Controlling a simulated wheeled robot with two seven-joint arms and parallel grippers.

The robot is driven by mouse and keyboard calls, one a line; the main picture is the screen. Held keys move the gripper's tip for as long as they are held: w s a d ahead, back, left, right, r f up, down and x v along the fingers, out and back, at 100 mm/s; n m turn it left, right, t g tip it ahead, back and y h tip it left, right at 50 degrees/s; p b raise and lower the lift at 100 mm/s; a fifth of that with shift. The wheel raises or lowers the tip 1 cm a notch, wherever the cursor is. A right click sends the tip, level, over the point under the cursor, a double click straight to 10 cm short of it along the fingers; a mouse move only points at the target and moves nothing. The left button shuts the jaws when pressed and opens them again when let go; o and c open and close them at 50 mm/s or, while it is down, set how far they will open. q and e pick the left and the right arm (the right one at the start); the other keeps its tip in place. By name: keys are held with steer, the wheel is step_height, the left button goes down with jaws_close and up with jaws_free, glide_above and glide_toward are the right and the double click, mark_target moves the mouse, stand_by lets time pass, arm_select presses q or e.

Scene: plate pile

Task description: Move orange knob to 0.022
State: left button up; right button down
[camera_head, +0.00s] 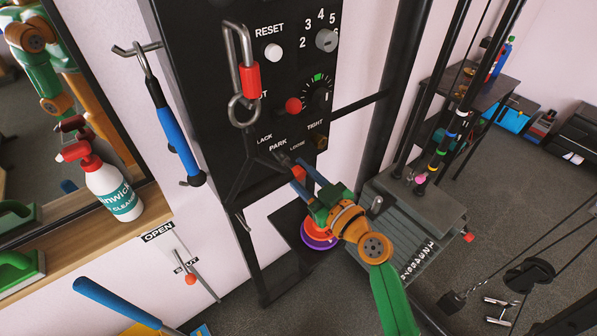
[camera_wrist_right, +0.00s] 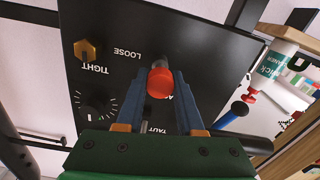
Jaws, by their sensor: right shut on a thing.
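An orange-red knob (camera_head: 299,173) sits low on the black panel (camera_head: 215,75), below the word PARK. In the right wrist view the knob (camera_wrist_right: 160,84) lies between the two blue fingers. My right gripper (camera_head: 296,170) is shut on it, with the fingers on either side near the panel face. The slot or stem behind the knob is mostly hidden. A brass-orange hex knob (camera_head: 320,142) beside TIGHT and LOOSE stands apart from the gripper; it also shows in the right wrist view (camera_wrist_right: 86,50). My left gripper is not in view.
A red knob (camera_head: 293,105), white RESET button (camera_head: 273,52) and grey dial (camera_head: 326,40) are on the panel. A carabiner (camera_head: 240,70) hangs in front. Grey weight plates (camera_head: 400,230) stand right of the gripper. A spray bottle (camera_head: 112,190) stands on the wooden ledge at left.

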steer(key=shift+b+x, duration=0.6)
steer(key=shift+x, duration=0.35)
steer(key=shift+w+a, duration=0.2)
steer(key=shift+w, duration=0.05)
steer(key=c, duration=1)
jaws_free()
steer(key=o, duration=0.4)
steer(key=shift+o, duration=0.4)
steer(key=shift+w+a, duration=0.1)
steer(key=shift+w, duration=0.05)
